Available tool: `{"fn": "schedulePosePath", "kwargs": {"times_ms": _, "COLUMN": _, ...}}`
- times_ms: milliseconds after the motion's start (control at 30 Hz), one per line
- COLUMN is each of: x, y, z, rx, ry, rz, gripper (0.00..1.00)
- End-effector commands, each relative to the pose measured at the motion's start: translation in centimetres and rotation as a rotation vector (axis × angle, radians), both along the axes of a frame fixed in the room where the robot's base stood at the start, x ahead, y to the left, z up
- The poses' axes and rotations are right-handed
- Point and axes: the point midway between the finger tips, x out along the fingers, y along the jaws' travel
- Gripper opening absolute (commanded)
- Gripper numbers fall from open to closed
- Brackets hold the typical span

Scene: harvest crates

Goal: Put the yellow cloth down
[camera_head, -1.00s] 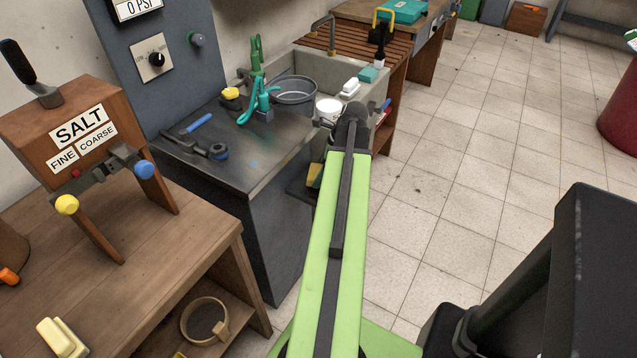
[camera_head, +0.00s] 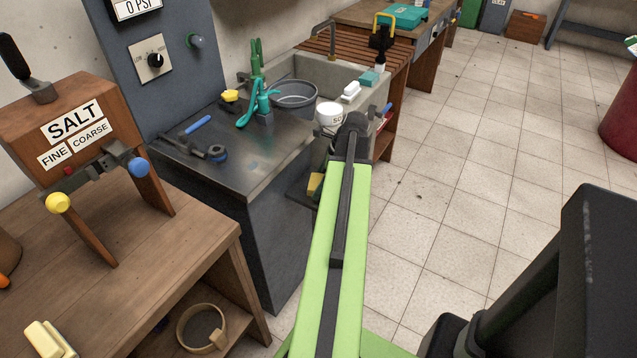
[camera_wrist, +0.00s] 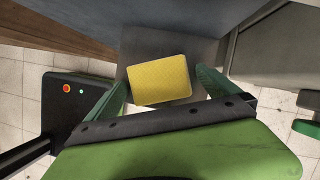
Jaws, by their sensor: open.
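The yellow cloth (camera_wrist: 160,80) shows in the wrist view as a flat, folded rectangle over a grey ledge (camera_wrist: 139,48). It lies between the two green fingers of my gripper (camera_wrist: 164,88), which are spread apart with a gap on each side of it. It appears to rest on the ledge, but exact contact is hard to tell. In the head view a small part of the cloth (camera_head: 315,186) shows left of my arm, low at the side of the dark bench. My arm hides the gripper there.
The metal-topped bench (camera_head: 240,165) holds a teal pump (camera_head: 262,100). Behind it is a sink (camera_head: 350,72) with a grey basin (camera_head: 296,94) and a white tub (camera_head: 329,114). A wooden salt table (camera_head: 130,245) stands at left.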

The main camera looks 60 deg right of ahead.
Motion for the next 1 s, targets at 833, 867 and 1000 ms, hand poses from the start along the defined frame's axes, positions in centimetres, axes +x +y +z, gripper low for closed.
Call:
{"fn": "schedulePosePath", "kwargs": {"times_ms": 833, "x": -4.4, "y": -1.8, "z": 11.2, "rx": 0.0, "ry": 0.0, "rz": -0.001, "gripper": 1.0}}
{"fn": "schedulePosePath", "kwargs": {"times_ms": 867, "x": -4.4, "y": -1.8, "z": 11.2, "rx": 0.0, "ry": 0.0, "rz": -0.001, "gripper": 1.0}}
{"fn": "schedulePosePath", "kwargs": {"times_ms": 1000, "x": -4.4, "y": -1.8, "z": 11.2, "rx": 0.0, "ry": 0.0, "rz": -0.001, "gripper": 1.0}}
